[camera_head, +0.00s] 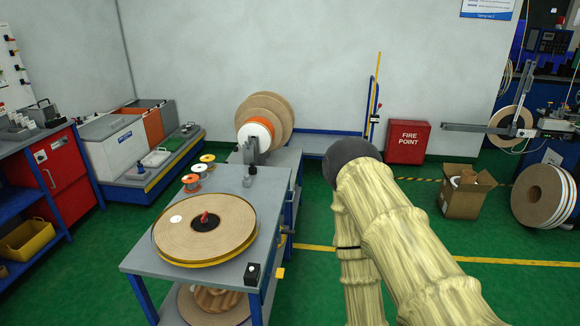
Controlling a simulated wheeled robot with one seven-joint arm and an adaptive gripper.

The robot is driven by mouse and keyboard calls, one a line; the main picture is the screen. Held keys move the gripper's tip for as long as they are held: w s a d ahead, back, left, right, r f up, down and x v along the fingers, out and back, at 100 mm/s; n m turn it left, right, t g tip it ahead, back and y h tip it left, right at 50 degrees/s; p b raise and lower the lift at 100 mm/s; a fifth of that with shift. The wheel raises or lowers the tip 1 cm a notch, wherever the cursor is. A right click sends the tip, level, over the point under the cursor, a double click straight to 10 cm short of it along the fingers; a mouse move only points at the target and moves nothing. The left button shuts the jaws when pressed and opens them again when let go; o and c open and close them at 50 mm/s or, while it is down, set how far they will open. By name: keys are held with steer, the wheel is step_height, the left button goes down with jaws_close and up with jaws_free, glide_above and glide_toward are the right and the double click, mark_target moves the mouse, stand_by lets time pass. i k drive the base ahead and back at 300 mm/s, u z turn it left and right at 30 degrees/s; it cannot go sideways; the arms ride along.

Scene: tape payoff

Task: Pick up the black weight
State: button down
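Two small black items on the grey table (150,262) could be the black weight, and I cannot tell which is. One is a small dark knobbed piece (251,171) near the table's back, right of the small spools. The other is a small black block (253,274) with a pale mark on its top, at the front right corner. My arm, in a pale yellow sleeve, rises at the right to a dark rounded joint and bends back down. My gripper is not in view.
A large tape reel (170,228) with a red knob covers much of the table. Several small spools (190,183) stand behind it. An upright reel with a white and orange hub (257,133) stands further back. A cardboard box (463,200) sits on the green floor at right.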

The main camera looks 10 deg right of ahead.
mark_target(253, 170)
steer(key=z, duration=1.85)
steer(key=i, duration=2.4)
steer(key=u, duration=3.4)
